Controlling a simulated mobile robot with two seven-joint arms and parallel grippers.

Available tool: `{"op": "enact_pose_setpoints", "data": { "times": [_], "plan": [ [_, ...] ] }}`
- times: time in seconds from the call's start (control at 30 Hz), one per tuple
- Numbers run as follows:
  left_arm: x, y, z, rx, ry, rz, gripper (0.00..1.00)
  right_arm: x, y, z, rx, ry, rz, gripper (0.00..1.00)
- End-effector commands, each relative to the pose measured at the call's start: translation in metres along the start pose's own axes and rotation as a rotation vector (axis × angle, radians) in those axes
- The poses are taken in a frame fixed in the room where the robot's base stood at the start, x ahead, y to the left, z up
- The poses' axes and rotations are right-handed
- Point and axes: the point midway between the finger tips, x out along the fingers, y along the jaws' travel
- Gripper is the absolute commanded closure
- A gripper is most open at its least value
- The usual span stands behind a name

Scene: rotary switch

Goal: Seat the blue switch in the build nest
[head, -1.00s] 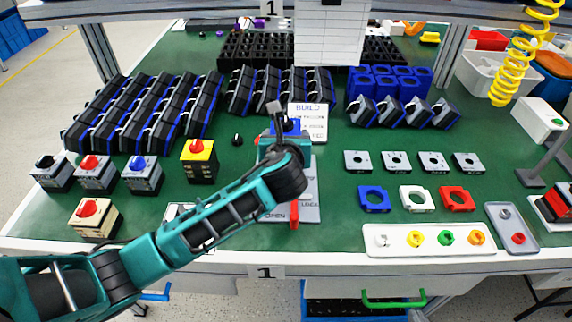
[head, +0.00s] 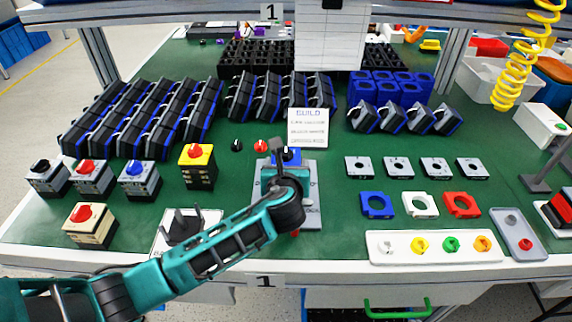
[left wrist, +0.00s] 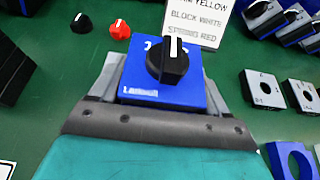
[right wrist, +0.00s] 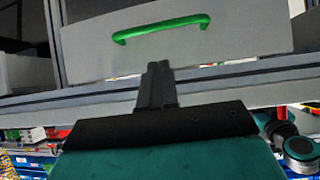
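The blue switch, a blue square block with a black knob, shows in the head view (head: 292,157) and in the left wrist view (left wrist: 160,96). My left gripper (head: 284,160) is around it, with the block between its fingers, and appears shut on it. The build nest (head: 309,205), a grey plate, lies under and around the gripper. My left arm hides much of the nest and most of its red lever. I cannot tell whether the block touches the nest floor. My right gripper (right wrist: 157,85) has its fingers together, empty, facing the drawer front.
The BUILD card (head: 308,128) stands just behind the nest. A black and a red knob (head: 260,146) lie to its left. A dark pronged object (head: 182,227) stands on a white plate near the front edge. Coloured rings and a knob tray (head: 385,255) lie at right.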

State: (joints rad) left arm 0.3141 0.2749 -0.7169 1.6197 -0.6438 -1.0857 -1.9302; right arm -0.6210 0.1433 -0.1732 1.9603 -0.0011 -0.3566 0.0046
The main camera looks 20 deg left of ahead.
Motion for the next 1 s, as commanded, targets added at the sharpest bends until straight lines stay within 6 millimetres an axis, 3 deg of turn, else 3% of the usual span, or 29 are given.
{"op": "enact_pose_setpoints", "data": {
  "times": [0.2,0.57,1.0],
  "plan": [
    [0.000,0.000,0.000,0.000,0.000,0.000,0.03,0.000,0.000,-0.001,0.000,0.002,0.001,1.00],
    [-0.006,0.000,0.003,0.000,0.001,0.000,0.02,-0.001,0.003,-0.002,-0.001,0.001,0.005,1.00],
    [-0.094,0.000,0.004,-0.001,0.002,-0.001,0.02,-0.011,0.007,-0.013,-0.005,0.004,0.015,1.00]
  ]
}}
